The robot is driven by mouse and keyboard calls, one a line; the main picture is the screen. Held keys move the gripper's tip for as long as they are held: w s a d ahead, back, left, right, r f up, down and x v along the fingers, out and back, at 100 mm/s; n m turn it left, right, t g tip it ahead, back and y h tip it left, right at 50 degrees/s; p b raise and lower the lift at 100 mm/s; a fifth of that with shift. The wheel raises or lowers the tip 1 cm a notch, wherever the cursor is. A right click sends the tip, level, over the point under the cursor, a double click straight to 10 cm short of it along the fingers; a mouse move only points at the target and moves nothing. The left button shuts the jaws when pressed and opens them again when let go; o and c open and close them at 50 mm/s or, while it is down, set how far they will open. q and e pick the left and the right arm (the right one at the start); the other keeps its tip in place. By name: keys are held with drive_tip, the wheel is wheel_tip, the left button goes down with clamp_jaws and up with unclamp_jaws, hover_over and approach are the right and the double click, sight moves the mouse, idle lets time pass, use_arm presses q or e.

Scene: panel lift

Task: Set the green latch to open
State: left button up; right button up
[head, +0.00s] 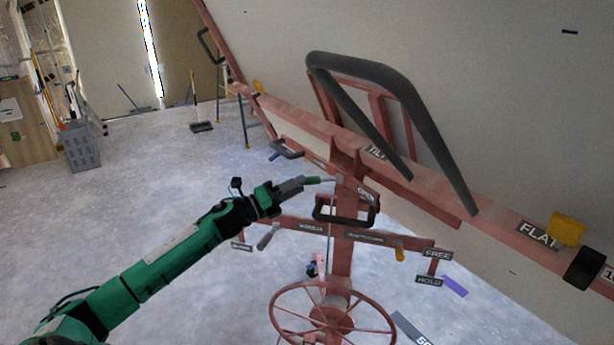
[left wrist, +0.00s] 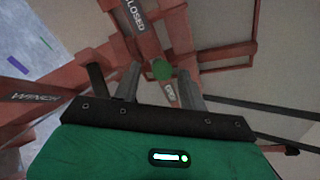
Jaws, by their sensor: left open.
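The green latch (head: 313,180) is a short lever with a green grip on the red stand's post, its grip pointing left toward my left gripper (head: 301,183). In the left wrist view the grip shows end-on as a round green knob (left wrist: 161,69) between the fingertips of my left gripper (left wrist: 159,70). The jaws are open, with a gap visible on both sides of the knob; I cannot tell how deep it sits between them. An OPEN label (head: 366,194) is on the post right of the latch. A CLOSED label (left wrist: 132,14) shows in the left wrist view. My right gripper is not in view.
A red panel lift fills the right side, with a handwheel (head: 333,318) below and a black loop handle (head: 345,211) just below the latch. Open floor lies left.

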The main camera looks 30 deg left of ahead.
sight(318, 180)
use_arm(q)
drive_tip(key=shift+p+x, duration=0.7)
drive_tip(key=shift+x, duration=1.25)
clamp_jaws()
